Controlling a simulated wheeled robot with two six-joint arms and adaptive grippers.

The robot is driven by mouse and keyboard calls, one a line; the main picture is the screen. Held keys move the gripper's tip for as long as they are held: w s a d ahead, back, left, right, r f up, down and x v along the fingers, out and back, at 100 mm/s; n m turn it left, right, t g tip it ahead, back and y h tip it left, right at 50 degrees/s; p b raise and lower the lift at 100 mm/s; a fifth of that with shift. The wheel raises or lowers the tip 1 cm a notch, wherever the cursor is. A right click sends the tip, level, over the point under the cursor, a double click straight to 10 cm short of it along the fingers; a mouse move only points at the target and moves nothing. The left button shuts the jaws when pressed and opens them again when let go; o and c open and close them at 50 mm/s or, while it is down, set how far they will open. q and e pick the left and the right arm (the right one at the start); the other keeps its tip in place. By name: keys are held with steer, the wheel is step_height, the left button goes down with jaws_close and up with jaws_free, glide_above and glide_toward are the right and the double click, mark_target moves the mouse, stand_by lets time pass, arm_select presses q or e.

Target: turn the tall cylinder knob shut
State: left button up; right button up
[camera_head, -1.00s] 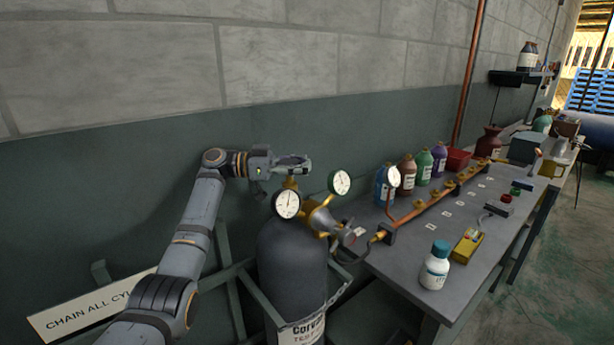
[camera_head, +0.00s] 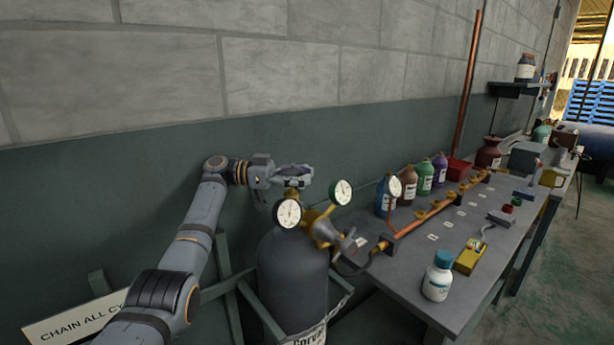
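The tall dark grey cylinder (camera_head: 292,270) stands upright at the middle, left of the bench. Brass valve parts (camera_head: 291,193) show at its top, with a white-faced gauge (camera_head: 288,213) and a green-rimmed gauge (camera_head: 341,192) beside them. My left gripper (camera_head: 296,174) is at the cylinder's top, directly above the brass valve stem. Its fingers cover the place where the knob would be, so I cannot make out the knob or whether the fingers are closed on it. My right gripper is not in view.
The bench (camera_head: 400,285) at right holds a copper manifold (camera_head: 430,212), several coloured bottles, a white bottle (camera_head: 438,276) and a yellow device (camera_head: 470,257). A metal frame surrounds the cylinder. A sign (camera_head: 75,318) is at lower left. The wall is close behind.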

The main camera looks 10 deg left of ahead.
arm_select(q)
steer(key=shift+d, duration=0.1)
step_height(320, 180, up, 10)
stand_by(0.6)
steer(key=shift+o, duration=0.4)
